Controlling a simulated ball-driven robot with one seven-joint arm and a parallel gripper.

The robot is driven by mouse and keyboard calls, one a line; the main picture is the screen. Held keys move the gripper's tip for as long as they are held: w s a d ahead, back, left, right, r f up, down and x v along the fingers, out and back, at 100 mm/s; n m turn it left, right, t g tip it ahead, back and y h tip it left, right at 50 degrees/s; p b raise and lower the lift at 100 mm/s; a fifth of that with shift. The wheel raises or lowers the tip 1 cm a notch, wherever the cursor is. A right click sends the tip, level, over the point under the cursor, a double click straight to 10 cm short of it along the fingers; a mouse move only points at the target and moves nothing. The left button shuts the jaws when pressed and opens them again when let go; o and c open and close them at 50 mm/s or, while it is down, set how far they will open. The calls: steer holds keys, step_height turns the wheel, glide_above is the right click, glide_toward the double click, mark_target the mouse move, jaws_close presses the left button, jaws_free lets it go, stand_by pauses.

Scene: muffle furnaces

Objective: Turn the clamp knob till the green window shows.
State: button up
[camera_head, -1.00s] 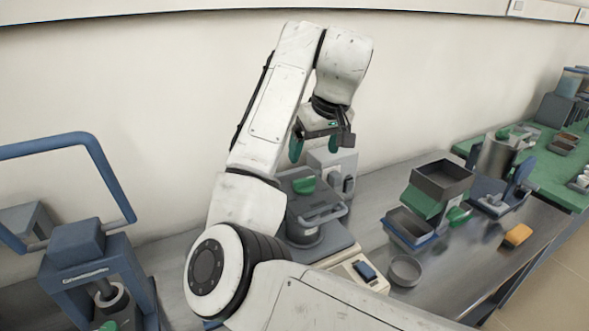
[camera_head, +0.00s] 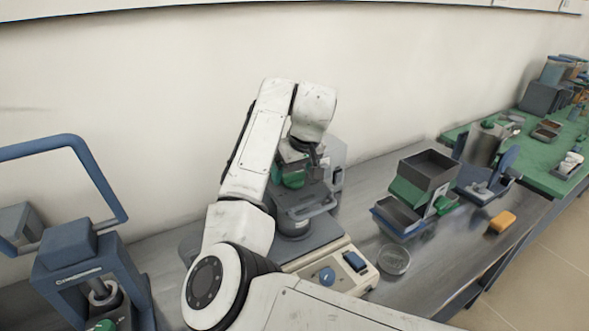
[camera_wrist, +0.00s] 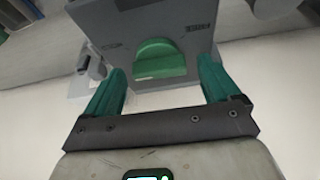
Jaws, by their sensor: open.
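The clamp knob (camera_wrist: 158,60) is a green, rounded grip on the grey top of a clamp device in the wrist view. I cannot tell how far the fingertips are from the lid. In the head view the gripper and knob overlap in one green patch. I make out no separate green window in either view.
A blue-framed press (camera_head: 85,262) stands left.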

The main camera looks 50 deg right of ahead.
steer(key=c, duration=1.1)
steer(key=shift+o, duration=0.2)
steer(key=shift+r+m+h+p, duration=0.15)
steer(key=shift+m+h+p, duration=0.15)
steer(key=shift+m+p, duration=0.35)
steer(key=shift+m+g+h+p, duration=0.35)
steer(key=shift+m+g+h, duration=0.05)
steer(key=shift+m, duration=0.95)
steer(key=shift+a, duration=0.1)
steer(key=o, duration=1.1)
steer(key=shift+c, duration=0.2)
steer(key=b+v, duration=0.1)
steer(key=v, duration=0.9)
steer(key=shift+s+r+b, duration=0.15)
steer(key=shift+r+b, duration=0.1)
steer(key=shift+b, duration=0.1)
